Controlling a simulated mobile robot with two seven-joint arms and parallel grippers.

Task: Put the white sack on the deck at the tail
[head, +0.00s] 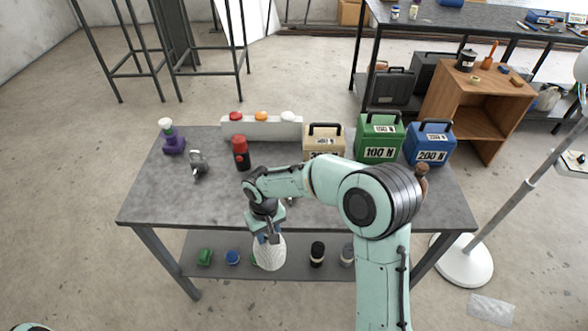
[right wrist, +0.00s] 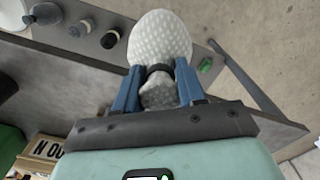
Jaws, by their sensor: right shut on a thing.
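The white sack (head: 269,252), speckled and rounded with a dark band at its neck, hangs from my right gripper (head: 267,236) at the front edge of the grey table (head: 160,200). In the right wrist view the blue fingers of the gripper (right wrist: 159,84) are shut on the neck of the sack (right wrist: 160,38). Its gathered top shows between the fingers. My left gripper is not in view. I cannot make out which surface is the deck at the tail. My right arm hides part of the tabletop.
Beige (head: 323,143), green (head: 379,140) and blue (head: 429,145) weight boxes stand at the back right. A white block (head: 262,128) with coloured knobs stands behind a red-black cylinder (head: 241,153). A purple object (head: 173,141) and metal piece (head: 198,164) stand left. The lower shelf (head: 215,243) holds small items.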

